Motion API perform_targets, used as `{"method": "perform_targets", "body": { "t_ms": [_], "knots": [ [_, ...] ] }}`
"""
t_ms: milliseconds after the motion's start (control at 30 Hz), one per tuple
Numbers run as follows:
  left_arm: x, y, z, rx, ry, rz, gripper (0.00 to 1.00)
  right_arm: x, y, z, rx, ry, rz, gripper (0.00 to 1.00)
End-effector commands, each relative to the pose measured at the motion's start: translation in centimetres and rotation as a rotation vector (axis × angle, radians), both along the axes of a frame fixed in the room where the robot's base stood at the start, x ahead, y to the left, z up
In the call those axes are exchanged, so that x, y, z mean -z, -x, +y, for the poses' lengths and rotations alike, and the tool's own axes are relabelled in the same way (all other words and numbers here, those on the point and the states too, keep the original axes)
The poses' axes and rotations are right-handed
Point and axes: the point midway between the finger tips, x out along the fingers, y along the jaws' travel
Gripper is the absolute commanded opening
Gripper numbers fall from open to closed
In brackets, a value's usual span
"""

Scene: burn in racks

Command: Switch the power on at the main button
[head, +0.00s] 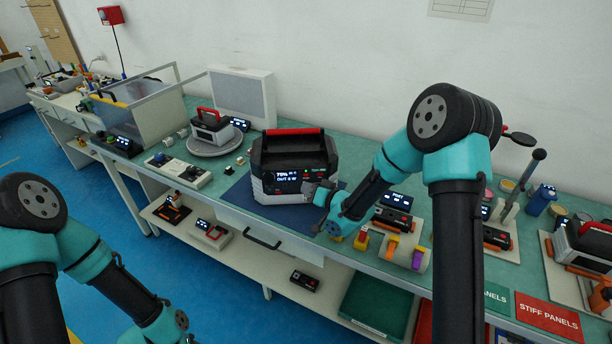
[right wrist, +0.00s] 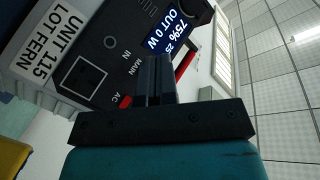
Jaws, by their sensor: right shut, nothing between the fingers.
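The power unit (head: 296,150) is a black box with grey corners and a red top handle. It stands upright on a dark blue mat on the bench, in the middle of the head view. Its lit display (head: 287,176) reads OUT 0 W; it also shows in the right wrist view (right wrist: 172,30). My right gripper (head: 314,190) is shut and empty at the lower right of the unit's front. In the right wrist view its fingers (right wrist: 154,70) overlap the panel beside the MAIN label (right wrist: 136,67). The main button is hidden; contact cannot be told. My left gripper is outside the frame.
A smaller unit stands on a round grey turntable (head: 213,147) to the left. Small modules (head: 393,218) and coloured parts lie right of the mat, near my right arm. A shelf (head: 240,250) runs below the bench. Blue floor is clear at the left.

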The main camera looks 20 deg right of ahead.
Motion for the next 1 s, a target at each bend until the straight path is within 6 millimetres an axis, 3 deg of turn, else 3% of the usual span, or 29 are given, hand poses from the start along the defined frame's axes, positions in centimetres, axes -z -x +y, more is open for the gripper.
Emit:
{"method": "perform_targets", "body": {
  "t_ms": [500, 1000],
  "knots": [
    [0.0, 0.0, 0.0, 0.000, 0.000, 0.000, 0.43, 0.0, 3.7, 0.8, -0.001, 0.000, 0.001, 0.00],
    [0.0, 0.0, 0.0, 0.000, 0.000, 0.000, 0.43, 0.0, 3.8, 0.8, -0.001, 0.000, 0.001, 0.00]
  ]
}}
